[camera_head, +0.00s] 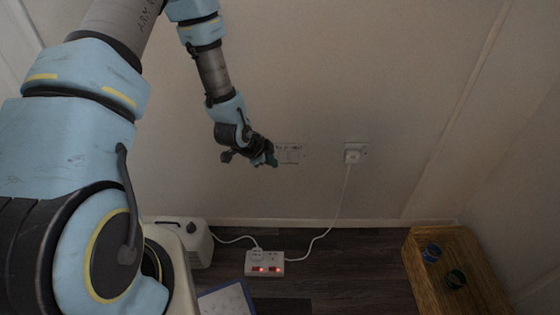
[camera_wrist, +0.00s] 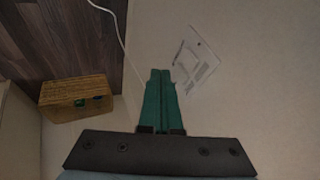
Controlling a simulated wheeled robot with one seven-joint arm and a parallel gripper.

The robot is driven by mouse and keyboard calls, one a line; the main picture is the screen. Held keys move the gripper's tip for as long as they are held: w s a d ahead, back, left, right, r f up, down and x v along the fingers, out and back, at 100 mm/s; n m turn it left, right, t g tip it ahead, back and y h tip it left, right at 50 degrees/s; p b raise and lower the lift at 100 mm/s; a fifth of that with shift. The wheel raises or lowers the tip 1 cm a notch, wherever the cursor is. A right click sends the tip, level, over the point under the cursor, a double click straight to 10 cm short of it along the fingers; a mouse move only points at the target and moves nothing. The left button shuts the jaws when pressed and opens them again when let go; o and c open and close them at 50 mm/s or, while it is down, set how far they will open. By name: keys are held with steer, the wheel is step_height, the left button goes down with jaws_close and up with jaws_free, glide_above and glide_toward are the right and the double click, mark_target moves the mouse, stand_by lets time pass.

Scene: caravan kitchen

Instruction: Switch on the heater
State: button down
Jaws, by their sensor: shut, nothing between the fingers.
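A white plate with dark markings (camera_head: 292,154) is on the wall, just right of my gripper. It also shows in the wrist view (camera_wrist: 203,60), close beyond the fingertips and a little to the right. Its lettering is too small to read, and I cannot tell whether it is the heater's switch. My gripper (camera_head: 272,159) is at the plate's left edge in the head view; I cannot tell whether it touches. Its green fingers (camera_wrist: 160,76) are together and empty. A white appliance (camera_head: 198,243), possibly the heater, stands on the floor at lower left, partly hidden by my arm.
A white power strip (camera_head: 264,264) with two red lights lies on the dark floor. Its cord runs up to a plugged wall socket (camera_head: 355,153). A wicker box (camera_head: 436,285) with two small round items stands at right. A blue-edged board (camera_head: 226,301) lies at the bottom.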

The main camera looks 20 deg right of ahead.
mark_target(280, 159)
steer(key=shift+w+d+f, duration=1.25)
steer(key=shift+w+f, duration=0.05)
steer(key=shift+f, duration=0.1)
steer(key=shift+w+d+f, duration=1.25)
steer(key=shift+w+f, duration=0.05)
steer(key=shift+f, duration=0.1)
steer(key=shift+w+d+f+b, duration=0.1)
steer(key=shift+w+b, duration=0.1)
steer(key=shift+b, duration=0.15)
